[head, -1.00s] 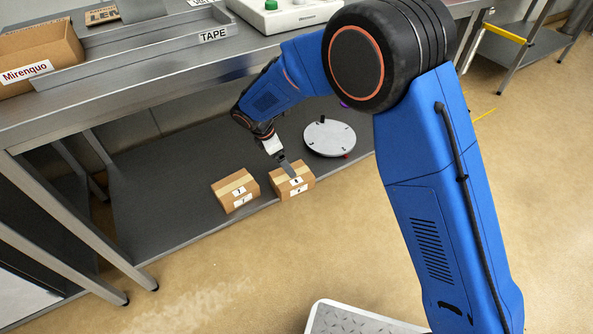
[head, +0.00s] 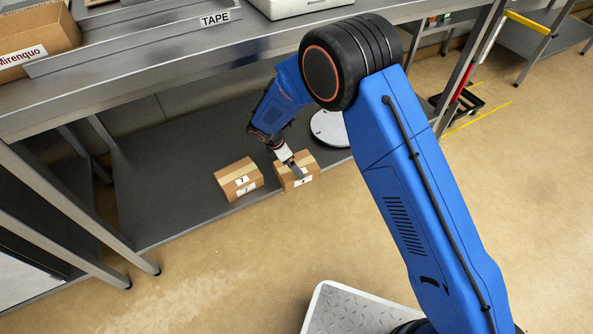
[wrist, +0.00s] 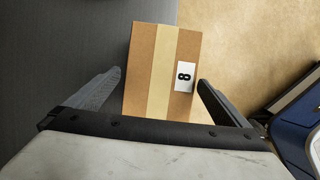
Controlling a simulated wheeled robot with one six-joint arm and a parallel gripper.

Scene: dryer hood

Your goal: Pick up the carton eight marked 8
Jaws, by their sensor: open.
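The carton eight (head: 284,180) is a brown box with a tan tape strip, on the lower shelf near its front edge. In the wrist view the carton (wrist: 144,70) shows a white label with an 8. My gripper (head: 298,170) is above it in the head view and hides part of its top. In the wrist view my gripper (wrist: 160,80) is open, with one finger on each side of the carton's near end. Small gaps show between the fingers and the carton. Carton seven (head: 238,180), marked 7, sits just to the left.
The lower shelf (head: 180,205) is bare to the left of the cartons. A grey round disc (head: 328,128) lies behind to the right, partly hidden by my arm. The upper worktop (head: 150,85) hangs over the shelf. Open floor lies in front.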

